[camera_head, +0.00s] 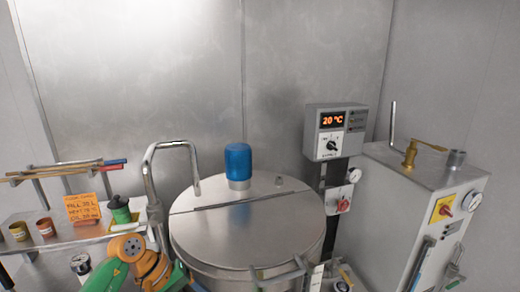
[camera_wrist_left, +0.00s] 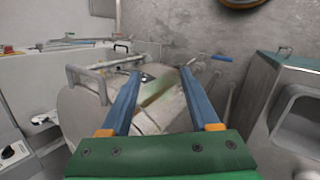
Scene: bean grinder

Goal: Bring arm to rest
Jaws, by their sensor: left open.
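My left gripper (camera_wrist_left: 159,74) shows in the left wrist view as two long blue fingers spread apart, with nothing between them. Beyond the fingertips lies a round metal lid with a bar handle (camera_wrist_left: 100,70). In the head view only green and orange links of my left arm (camera_head: 128,262) show at the lower left, beside the large steel vessel (camera_head: 250,225). The left fingers cannot be made out there. My right gripper is in neither view.
A blue-capped motor (camera_head: 238,162) stands on the vessel lid. A bent steel pipe (camera_head: 165,145) rises at its left. A shelf (camera_head: 60,245) holds small cups, a green bottle (camera_head: 120,209) and an orange note (camera_head: 82,207). A temperature box (camera_head: 336,132) and a metal cabinet (camera_head: 395,210) stand right.

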